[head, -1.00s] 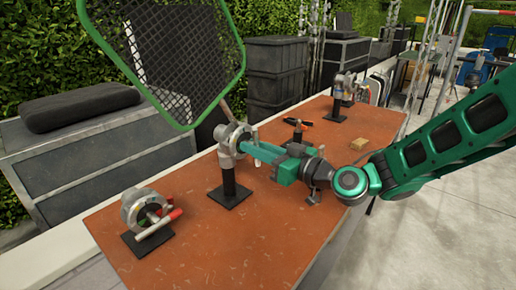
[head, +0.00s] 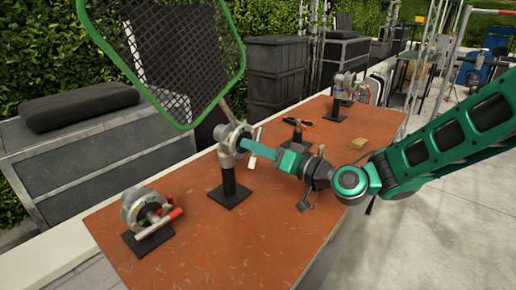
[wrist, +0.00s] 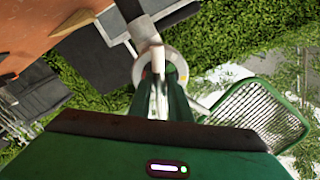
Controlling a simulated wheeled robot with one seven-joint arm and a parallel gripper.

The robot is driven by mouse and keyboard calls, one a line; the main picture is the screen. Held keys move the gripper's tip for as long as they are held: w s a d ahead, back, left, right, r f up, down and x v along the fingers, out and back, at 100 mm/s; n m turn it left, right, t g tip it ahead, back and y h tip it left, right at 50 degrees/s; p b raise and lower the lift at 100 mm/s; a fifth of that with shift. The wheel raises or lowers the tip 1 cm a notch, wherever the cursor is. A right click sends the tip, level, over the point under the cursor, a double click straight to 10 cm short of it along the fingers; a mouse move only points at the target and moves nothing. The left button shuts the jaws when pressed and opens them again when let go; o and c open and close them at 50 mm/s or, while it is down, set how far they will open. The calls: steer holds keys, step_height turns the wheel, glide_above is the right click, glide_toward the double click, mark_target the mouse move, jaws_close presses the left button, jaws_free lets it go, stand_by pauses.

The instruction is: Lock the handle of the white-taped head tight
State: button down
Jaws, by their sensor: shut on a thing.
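A grey metal grip head (head: 226,140) stands on a post with a black base plate near the middle of the table. It carries a pale handle (head: 252,161), which also shows in the wrist view (wrist: 158,56). My gripper (head: 247,146) reaches the head from the right, its green fingers shut on the handle. In the wrist view my gripper (wrist: 162,92) points at the round face of the head (wrist: 140,70). The fingers hide part of the handle. I cannot make out the tape clearly.
Another head with red-ended handles (head: 140,207) sits at the table's front left. A small head with a dark handle (head: 297,128) stands behind my gripper, and more heads (head: 340,88) stand farther back. A tan block (head: 359,143) lies near the right edge.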

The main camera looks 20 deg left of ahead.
steer(key=m, duration=0.5)
steer(key=shift+w+d+m, duration=0.1)
steer(key=shift+w+m, duration=0.1)
steer(key=shift+m, duration=0.1)
steer(key=m, duration=0.5)
steer(key=shift+f+m, duration=0.1)
steer(key=shift+m, duration=0.2)
steer(key=c, duration=1.6)
jaws_free()
steer(key=shift+w, duration=0.1)
steer(key=shift+c, duration=0.2)
steer(key=v, duration=1.1)
steer(key=shift+f, duration=0.1)
